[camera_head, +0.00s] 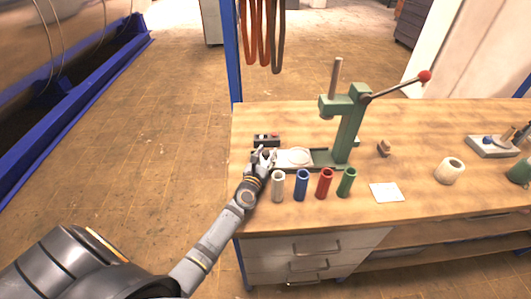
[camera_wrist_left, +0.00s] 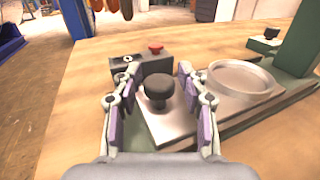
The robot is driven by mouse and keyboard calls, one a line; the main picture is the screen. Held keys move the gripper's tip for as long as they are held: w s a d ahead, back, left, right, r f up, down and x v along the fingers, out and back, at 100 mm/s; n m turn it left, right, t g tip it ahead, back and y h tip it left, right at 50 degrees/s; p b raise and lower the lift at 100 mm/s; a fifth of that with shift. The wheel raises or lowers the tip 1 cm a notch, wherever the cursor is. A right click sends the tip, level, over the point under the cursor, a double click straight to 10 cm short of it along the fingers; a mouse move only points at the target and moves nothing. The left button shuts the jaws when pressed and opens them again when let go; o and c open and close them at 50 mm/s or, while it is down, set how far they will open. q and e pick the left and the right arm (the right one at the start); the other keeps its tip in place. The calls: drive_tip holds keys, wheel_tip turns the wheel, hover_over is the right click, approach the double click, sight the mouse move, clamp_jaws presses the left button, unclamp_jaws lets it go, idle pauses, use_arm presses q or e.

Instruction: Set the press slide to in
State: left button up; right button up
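The green press (camera_head: 347,128) stands on the wooden workbench, with a lever ending in a red ball at upper right. Its slide (camera_head: 294,158) is a pale metal plate with a round dish, sticking out to the left of the press column. In the left wrist view the slide (camera_wrist_left: 205,108) carries a black knob (camera_wrist_left: 158,93) at its near end. My left gripper (camera_head: 264,156) is at that end of the slide. In the left wrist view its open fingers (camera_wrist_left: 152,105) stand on both sides of the knob, with gaps visible. My right gripper is not in view.
A small control box (camera_head: 266,140) with a red button sits just behind the slide. White (camera_head: 278,186), blue (camera_head: 301,185), red (camera_head: 324,183) and green (camera_head: 347,182) cylinders stand in front of it. A white card (camera_head: 386,192) and a white ring (camera_head: 450,170) lie to the right.

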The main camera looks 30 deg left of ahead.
use_arm(q)
drive_tip(key=shift+o, duration=0.2)
drive_tip(key=shift+r, duration=0.1)
drive_tip(key=shift+s, duration=0.4)
drive_tip(key=s, duration=0.3)
drive_tip(key=s+d, duration=0.1)
drive_tip(key=s, duration=0.3)
drive_tip(key=s+d, duration=0.1)
drive_tip(key=s, duration=0.3)
